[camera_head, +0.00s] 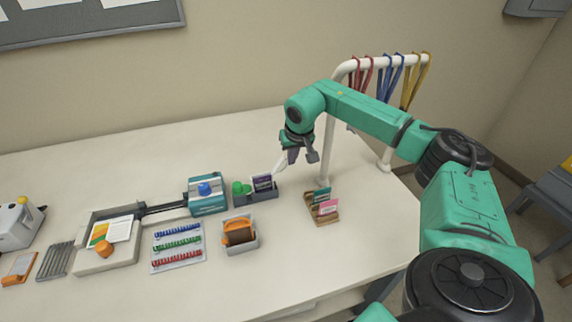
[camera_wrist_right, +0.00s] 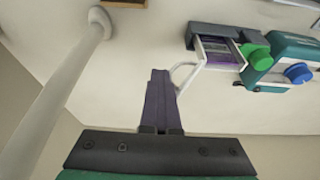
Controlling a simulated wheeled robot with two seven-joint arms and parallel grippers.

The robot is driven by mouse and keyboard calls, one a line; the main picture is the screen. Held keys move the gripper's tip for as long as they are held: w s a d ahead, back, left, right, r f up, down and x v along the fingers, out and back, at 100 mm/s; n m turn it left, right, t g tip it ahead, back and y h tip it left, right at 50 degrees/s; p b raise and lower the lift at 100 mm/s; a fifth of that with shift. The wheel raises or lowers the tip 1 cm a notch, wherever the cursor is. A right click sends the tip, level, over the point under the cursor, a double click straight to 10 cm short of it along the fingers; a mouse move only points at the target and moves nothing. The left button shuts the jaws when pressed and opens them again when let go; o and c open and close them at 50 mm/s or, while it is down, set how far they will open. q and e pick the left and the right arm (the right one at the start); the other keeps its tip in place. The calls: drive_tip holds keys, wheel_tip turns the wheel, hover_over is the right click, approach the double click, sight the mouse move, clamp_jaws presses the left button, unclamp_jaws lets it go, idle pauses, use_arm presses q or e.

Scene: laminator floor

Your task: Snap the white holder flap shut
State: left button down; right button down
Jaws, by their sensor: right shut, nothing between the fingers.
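The dark grey holder (camera_head: 262,196) stands upright on the table with a purple card (camera_head: 262,182) in it. Its white flap (camera_head: 279,166) stands open, tilted up and out on the side toward my right gripper. In the right wrist view the flap (camera_wrist_right: 186,68) shows as a thin white loop reaching from the holder (camera_wrist_right: 215,34) toward my fingers. My right gripper (camera_head: 292,158) is shut and empty, just above and right of the flap. In the wrist view its closed fingertips (camera_wrist_right: 160,73) lie close beside the loop; I cannot tell whether they touch. My left gripper is not in view.
A green knob (camera_head: 239,188) sits at the holder's left end, with a teal box (camera_head: 207,196) beyond. A wooden card rack (camera_head: 322,208) stands to the right. A white lanyard stand (camera_head: 328,140) rises behind my right arm.

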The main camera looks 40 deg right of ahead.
drive_tip(key=shift+a+f, duration=0.2)
drive_tip(key=shift+a, duration=1)
drive_tip(key=a, duration=0.1)
drive_tip(key=w+a+p, duration=0.1)
drive_tip(key=w+a, duration=0.1)
drive_tip(key=shift+w+r, duration=0.1)
drive_tip(key=shift+r, duration=0.15)
drive_tip(key=shift+w+r+p, duration=0.1)
drive_tip(key=shift+r+p, duration=0.4)
drive_tip(key=shift+p, duration=0.15)
drive_tip(key=r+p, duration=0.1)
drive_tip(key=s+d+r, duration=0.1)
drive_tip(key=r+p, duration=0.1)
drive_tip(key=shift+s+d+r+p, duration=0.15)
drive_tip(key=shift+d+r+p, duration=0.2)
drive_tip(key=shift+r, duration=0.05)
drive_tip(key=shift+w+r+p, duration=0.2)
drive_tip(key=shift+r+p, duration=0.65)
drive_tip(key=shift+r, duration=0.15)
drive_tip(key=shift+s+d, duration=0.15)
drive_tip(key=shift+f, duration=0.1)
